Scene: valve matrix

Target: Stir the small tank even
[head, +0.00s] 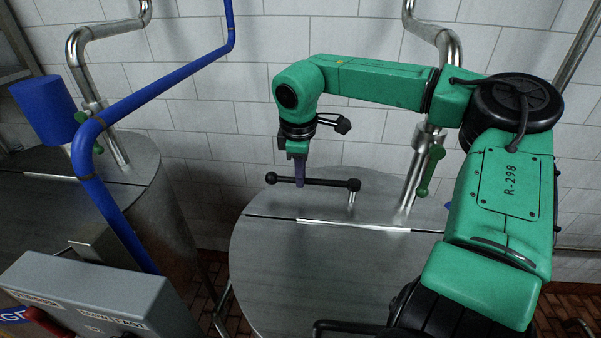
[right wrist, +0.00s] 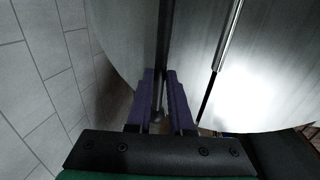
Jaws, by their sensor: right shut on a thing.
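A round metal tank (head: 300,262) with a flat lid stands in the middle of the head view. Above its lid, a black crank bar (head: 325,182) lies roughly level, joined at its right end to a short upright metal shaft (head: 351,199). A dark ball knob (head: 271,178) is at its left end. My right gripper (head: 299,180) points down and is shut on the crank bar, nearer the knob end. In the right wrist view its purple fingers (right wrist: 160,100) stand on either side of the dark bar (right wrist: 164,45). The liquid inside is hidden. My left gripper is not in view.
Another metal tank (head: 165,205) stands at the left, with a blue pipe (head: 150,88) crossing before it. A grey control box (head: 85,300) is at the lower left. A steel pipe with a green valve handle (head: 430,170) rises right of the crank. A tiled wall (head: 215,95) is behind.

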